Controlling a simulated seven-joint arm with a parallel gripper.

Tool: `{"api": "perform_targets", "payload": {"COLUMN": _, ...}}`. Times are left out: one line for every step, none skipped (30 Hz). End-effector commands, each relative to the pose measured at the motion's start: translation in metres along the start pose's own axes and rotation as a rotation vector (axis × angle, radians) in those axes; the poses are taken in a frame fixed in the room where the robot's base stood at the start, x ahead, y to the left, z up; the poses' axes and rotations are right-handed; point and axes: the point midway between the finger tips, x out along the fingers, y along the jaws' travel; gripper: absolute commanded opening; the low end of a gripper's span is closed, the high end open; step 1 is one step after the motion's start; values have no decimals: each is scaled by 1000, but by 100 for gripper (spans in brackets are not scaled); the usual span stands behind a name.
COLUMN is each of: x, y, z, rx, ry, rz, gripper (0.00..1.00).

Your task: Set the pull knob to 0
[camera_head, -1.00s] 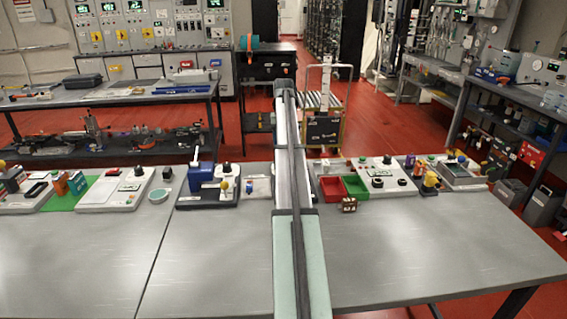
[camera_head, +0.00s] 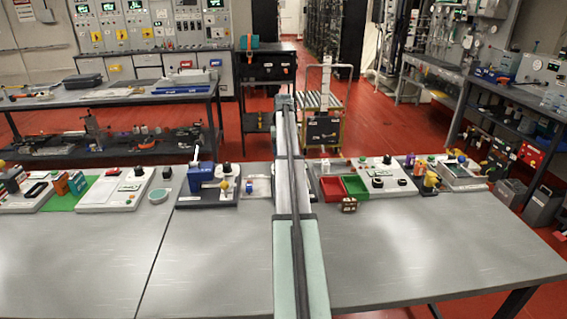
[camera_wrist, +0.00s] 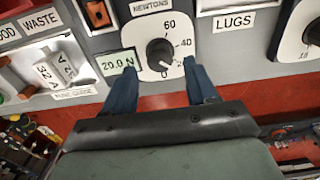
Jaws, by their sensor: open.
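The pull knob (camera_wrist: 160,54) is a round black knob on a white dial plate marked NEWTONS, in the middle of the wrist view. Its pale mark points to the lower right. The numbers 60 and 40 show on the right of the dial; the lower marks are partly covered. A green display (camera_wrist: 117,60) left of it reads 20.0 N. My gripper (camera_wrist: 160,82) is open and empty, with its two blue fingers just below the knob, one to each side. I cannot tell whether they touch the panel. The knob cannot be made out in the head view.
A LUGS label (camera_wrist: 233,22) is right of the dial, with another dial (camera_wrist: 308,35) at the right edge. WASTE and fuse slots (camera_wrist: 55,70) are at left. In the head view, my arm spans the grey table (camera_head: 90,265), which carries devices along its back and is clear in front.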

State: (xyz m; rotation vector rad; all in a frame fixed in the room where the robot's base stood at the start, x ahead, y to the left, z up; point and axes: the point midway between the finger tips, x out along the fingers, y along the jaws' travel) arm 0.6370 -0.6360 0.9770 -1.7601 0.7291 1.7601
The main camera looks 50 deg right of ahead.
Motion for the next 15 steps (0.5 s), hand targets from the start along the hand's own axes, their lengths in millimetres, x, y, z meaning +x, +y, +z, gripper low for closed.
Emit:
{"api": "perform_targets", "payload": {"x": 0, "y": 0, "z": 0, "rx": 0, "ry": 0, "rz": 0, "gripper": 57}}
{"api": "perform_targets", "payload": {"x": 0, "y": 0, "z": 0, "rx": 0, "ry": 0, "rz": 0, "gripper": 57}}
{"api": "perform_targets", "payload": {"x": 0, "y": 0, "z": 0, "rx": 0, "ry": 0, "rz": 0, "gripper": 57}}
{"api": "perform_targets", "payload": {"x": 1, "y": 0, "z": 0, "rx": 0, "ry": 0, "rz": 0, "gripper": 57}}
{"api": "perform_targets", "payload": {"x": 1, "y": 0, "z": 0, "rx": 0, "ry": 0, "rz": 0, "gripper": 57}}
{"api": "perform_targets", "payload": {"x": 2, "y": 0, "z": 0, "rx": 0, "ry": 0, "rz": 0, "gripper": 57}}
{"api": "perform_targets", "payload": {"x": 3, "y": 0, "z": 0, "rx": 0, "ry": 0, "rz": 0, "gripper": 57}}
{"api": "perform_targets", "payload": {"x": 4, "y": 0, "z": 0, "rx": 0, "ry": 0, "rz": 0, "gripper": 57}}
{"api": "perform_targets", "payload": {"x": 6, "y": 0, "z": 0, "rx": 0, "ry": 0, "rz": 0, "gripper": 57}}
{"api": "perform_targets", "payload": {"x": 8, "y": 0, "z": 0, "rx": 0, "ry": -1, "rz": 0, "gripper": 57}}
{"api": "perform_targets", "payload": {"x": 9, "y": 0, "z": 0, "rx": 0, "ry": 0, "rz": 0, "gripper": 57}}
{"api": "perform_targets", "payload": {"x": 11, "y": 0, "z": 0, "rx": 0, "ry": 0, "rz": 0, "gripper": 57}}
{"api": "perform_targets", "payload": {"x": 12, "y": 0, "z": 0, "rx": 0, "ry": 0, "rz": 0, "gripper": 57}}
{"api": "perform_targets", "payload": {"x": 14, "y": 0, "z": 0, "rx": 0, "ry": 0, "rz": 0, "gripper": 57}}
{"api": "perform_targets", "payload": {"x": 16, "y": 0, "z": 0, "rx": 0, "ry": 0, "rz": 0, "gripper": 57}}
